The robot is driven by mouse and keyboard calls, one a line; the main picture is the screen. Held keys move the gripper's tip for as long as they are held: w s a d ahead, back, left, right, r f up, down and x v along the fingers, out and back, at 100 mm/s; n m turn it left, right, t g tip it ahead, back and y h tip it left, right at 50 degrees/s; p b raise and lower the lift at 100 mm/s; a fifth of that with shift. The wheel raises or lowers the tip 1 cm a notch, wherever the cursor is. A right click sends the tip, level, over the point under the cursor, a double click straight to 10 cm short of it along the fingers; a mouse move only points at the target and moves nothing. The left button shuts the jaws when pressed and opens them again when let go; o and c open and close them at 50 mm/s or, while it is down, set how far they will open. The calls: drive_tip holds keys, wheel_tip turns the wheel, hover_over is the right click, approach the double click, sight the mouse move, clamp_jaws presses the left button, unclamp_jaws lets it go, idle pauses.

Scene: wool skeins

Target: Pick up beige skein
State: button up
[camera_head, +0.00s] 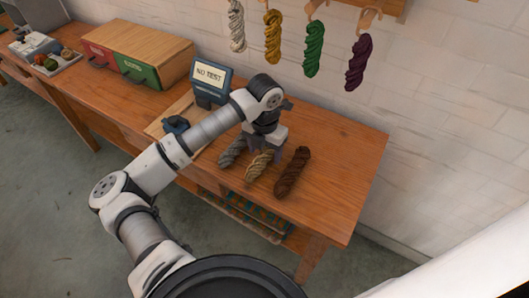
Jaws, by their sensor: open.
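The beige skein (259,165) lies on the wooden table (340,165), between a grey skein (232,152) on its left and a dark brown skein (292,172) on its right. My gripper (263,147) is above the far end of the beige skein, pointing down. It is open, though its fingertips are small and partly hidden. I cannot tell whether the fingers touch the skein.
A screen reading "NO TEST" (209,78) and a drawer box (135,52) stand to the left. Several skeins hang on wall pegs, including a purple one (358,62). The table's right end is clear. A shelf with a green and orange item (240,210) is below.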

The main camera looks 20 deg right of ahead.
drive_tip(key=shift+f, duration=0.8)
drive_tip(key=shift+c, duration=0.4)
drive_tip(key=c, duration=1)
drive_tip(key=shift+r, duration=0.1)
